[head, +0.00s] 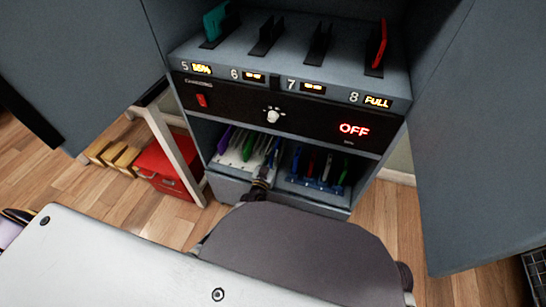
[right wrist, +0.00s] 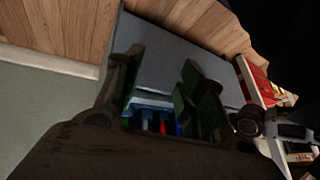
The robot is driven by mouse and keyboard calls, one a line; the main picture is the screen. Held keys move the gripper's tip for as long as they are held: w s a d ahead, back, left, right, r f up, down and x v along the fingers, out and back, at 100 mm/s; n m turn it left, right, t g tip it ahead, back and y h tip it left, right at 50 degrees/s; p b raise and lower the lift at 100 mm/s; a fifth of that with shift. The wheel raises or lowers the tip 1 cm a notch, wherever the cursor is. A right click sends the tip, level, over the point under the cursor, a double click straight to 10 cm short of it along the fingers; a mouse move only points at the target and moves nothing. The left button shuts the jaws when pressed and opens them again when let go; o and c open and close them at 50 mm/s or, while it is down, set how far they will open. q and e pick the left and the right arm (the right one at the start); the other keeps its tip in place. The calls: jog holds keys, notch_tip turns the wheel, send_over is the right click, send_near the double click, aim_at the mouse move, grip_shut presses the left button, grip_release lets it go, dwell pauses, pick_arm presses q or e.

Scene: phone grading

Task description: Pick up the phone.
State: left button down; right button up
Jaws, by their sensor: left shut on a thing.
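A teal phone (head: 215,22) stands in slot 5 on the upper deck of the grey cabinet, and a red phone (head: 378,45) stands in slot 8. Slots 6 and 7 are empty. On the shelf below, a purple phone (head: 225,139) and a green phone (head: 248,147) stand in a pale rack, and several phones (head: 326,167) stand in a blue rack. My left gripper (head: 265,174) is shut on a phone at the pale rack's front right; the held phone is mostly hidden. My right gripper (right wrist: 163,80) is open, its fingers apart, with blue and red phones (right wrist: 162,124) visible between them.
A black panel (head: 225,103) with a knob and a red "OFF" display divides deck and shelf. Grey cabinet doors flank both sides. A red box (head: 168,168) lies on the wooden floor at left. A white surface (head: 110,265) fills the lower left.

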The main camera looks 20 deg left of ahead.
pick_arm(q)
notch_tip(320, 180, up, 8)
jog(key=p, duration=0.4)
jog(key=shift+r+p, duration=0.4)
jog(key=shift+r, duration=0.4)
pick_arm(e)
notch_tip(320, 180, up, 8)
jog(key=s+d+g+h, duration=0.1)
jog(key=d, duration=0.1)
jog(key=shift+d+g, duration=0.3)
jog(key=shift+d, duration=0.1)
jog(key=shift+s+h, duration=0.2)
jog(key=shift+h, duration=0.1)
